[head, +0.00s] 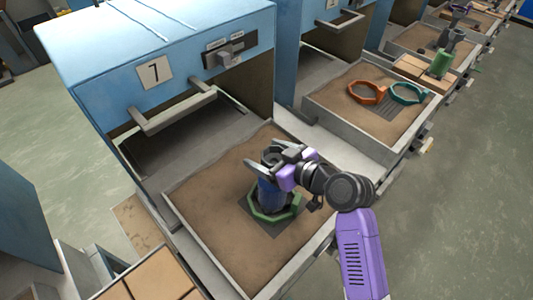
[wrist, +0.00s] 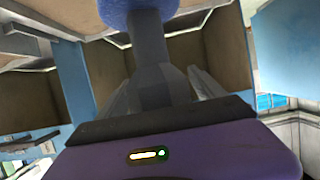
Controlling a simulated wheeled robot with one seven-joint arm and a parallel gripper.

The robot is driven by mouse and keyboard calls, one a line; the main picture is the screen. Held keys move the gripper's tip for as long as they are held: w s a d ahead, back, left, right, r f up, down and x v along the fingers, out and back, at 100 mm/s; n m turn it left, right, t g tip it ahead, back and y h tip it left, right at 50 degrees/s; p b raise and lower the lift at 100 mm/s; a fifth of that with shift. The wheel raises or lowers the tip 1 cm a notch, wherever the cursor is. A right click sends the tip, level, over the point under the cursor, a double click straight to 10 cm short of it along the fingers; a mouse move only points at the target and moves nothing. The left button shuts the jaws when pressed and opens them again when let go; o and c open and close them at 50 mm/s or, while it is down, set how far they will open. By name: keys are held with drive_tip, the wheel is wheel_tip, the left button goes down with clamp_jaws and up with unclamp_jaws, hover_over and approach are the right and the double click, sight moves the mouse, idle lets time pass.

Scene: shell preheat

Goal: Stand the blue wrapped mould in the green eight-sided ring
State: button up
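The blue wrapped mould (head: 268,194) stands upright inside the green eight-sided ring (head: 274,219) on the tray in front of furnace 7. The ring surrounds its lower part; whether its base rests flat on the tray is hidden. Its grey neck and dark open top rise above the wrap. My gripper (head: 279,160) is at the neck, coming from the right. In the wrist view the neck (wrist: 155,72) lies between my spread fingers, with gaps visible on both sides, and the blue body (wrist: 125,12) shows at the top edge.
The sandy tray (head: 205,232) has raised metal edges and is clear around the ring. The furnace (head: 155,70) with its handle bar stands behind. Orange (head: 366,92) and teal (head: 407,94) rings lie on the neighbouring tray. A green wrapped mould (head: 441,64) stands farther right.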

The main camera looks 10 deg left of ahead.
drive_tip(key=shift+r+p, duration=0.5)
drive_tip(key=b+v, duration=0.1)
drive_tip(key=v, duration=1.1)
drive_tip(key=shift+f, duration=0.1)
